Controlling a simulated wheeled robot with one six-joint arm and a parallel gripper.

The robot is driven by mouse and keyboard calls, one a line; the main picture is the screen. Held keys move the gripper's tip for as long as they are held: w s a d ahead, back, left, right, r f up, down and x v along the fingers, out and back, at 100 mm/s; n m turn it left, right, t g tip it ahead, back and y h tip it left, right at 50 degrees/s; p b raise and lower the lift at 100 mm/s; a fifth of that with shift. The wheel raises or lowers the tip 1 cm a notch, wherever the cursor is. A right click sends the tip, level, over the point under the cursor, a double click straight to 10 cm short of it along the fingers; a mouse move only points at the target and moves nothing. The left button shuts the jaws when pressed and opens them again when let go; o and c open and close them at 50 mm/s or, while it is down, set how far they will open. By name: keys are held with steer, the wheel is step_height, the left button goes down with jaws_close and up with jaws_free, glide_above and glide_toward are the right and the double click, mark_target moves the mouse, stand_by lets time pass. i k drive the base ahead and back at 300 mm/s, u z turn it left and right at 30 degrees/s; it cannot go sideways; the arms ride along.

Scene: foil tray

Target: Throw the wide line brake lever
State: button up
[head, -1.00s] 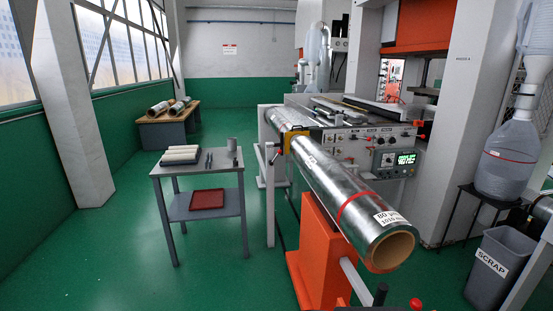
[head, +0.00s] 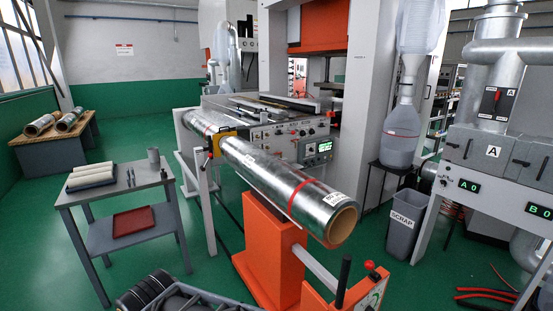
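A large foil roll (head: 277,180) with a red band and a cardboard core lies across an orange stand (head: 268,245). At the near end of this stand is an orange housing (head: 342,296). An upright black handle (head: 344,275) and a lever with a red knob (head: 370,265) rise from the housing. A green and white dial plate (head: 376,292) is on its side, partly cut off by the lower edge. No readable label shows which of the two is the brake lever. My gripper is not in view.
A grey side table (head: 152,177) with white rolls and a red tray stands left. A scrap bin (head: 404,228) stands right. Green floor is open between the stand and the bin.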

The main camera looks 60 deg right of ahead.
mark_target(210, 154)
steer(key=z, duration=0.9)
steer(key=i, duration=0.85)
steer(key=u, duration=0.3)
steer(key=i, duration=2.05)
steer(key=z, duration=0.6)
